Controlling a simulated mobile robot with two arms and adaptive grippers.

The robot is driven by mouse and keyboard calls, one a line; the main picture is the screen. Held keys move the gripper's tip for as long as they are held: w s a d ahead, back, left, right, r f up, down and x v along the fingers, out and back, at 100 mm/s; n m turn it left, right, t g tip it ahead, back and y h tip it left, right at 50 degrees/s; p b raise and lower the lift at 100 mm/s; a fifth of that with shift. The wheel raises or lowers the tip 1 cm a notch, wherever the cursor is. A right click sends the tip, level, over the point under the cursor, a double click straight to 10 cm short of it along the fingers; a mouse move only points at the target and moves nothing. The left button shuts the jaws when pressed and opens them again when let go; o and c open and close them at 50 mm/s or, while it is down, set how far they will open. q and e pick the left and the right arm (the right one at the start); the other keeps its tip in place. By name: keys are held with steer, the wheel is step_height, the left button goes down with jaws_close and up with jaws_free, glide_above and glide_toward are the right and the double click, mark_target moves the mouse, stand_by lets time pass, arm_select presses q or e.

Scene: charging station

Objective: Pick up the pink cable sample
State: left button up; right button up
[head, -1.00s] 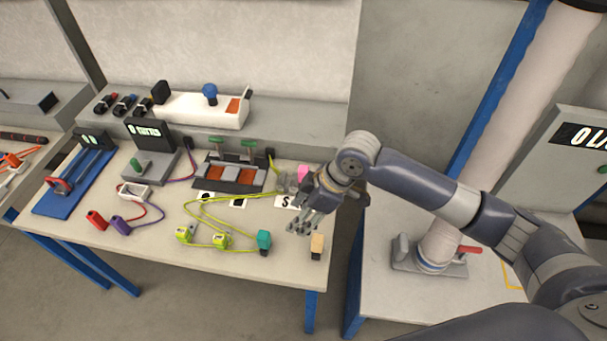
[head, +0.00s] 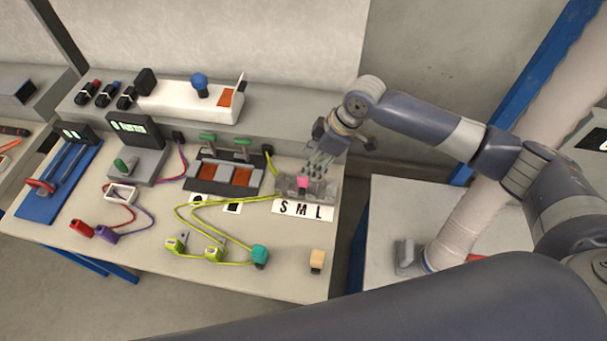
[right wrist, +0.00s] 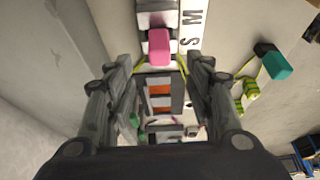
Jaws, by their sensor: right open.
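The pink cable sample (head: 303,183) sits in a grey holder (head: 323,190) behind the white S M L label (head: 304,210) on the table. It also shows in the right wrist view (right wrist: 159,47), a little beyond and between the fingers. My right gripper (head: 318,168) is open and hangs just above and behind the pink sample. In the right wrist view its two fingers (right wrist: 162,62) are spread apart with nothing held between them. My left gripper is not in view.
A teal connector (head: 260,256) with a yellow-green cable and a beige block (head: 317,261) stand near the table's front edge. A fixture with green handles (head: 223,172) is left of the holder. A raised grey shelf (head: 170,112) runs along the back.

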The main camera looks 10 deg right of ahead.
mark_target(303, 181)
steer(key=p+x, duration=0.2)
steer(key=x, duration=0.4)
steer(key=shift+a+f, duration=0.1)
steer(key=shift+f, duration=0.4)
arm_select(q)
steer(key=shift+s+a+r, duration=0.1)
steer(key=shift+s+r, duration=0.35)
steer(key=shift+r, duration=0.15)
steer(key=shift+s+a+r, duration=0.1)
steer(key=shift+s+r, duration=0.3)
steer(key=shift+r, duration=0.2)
arm_select(e)
jaws_close()
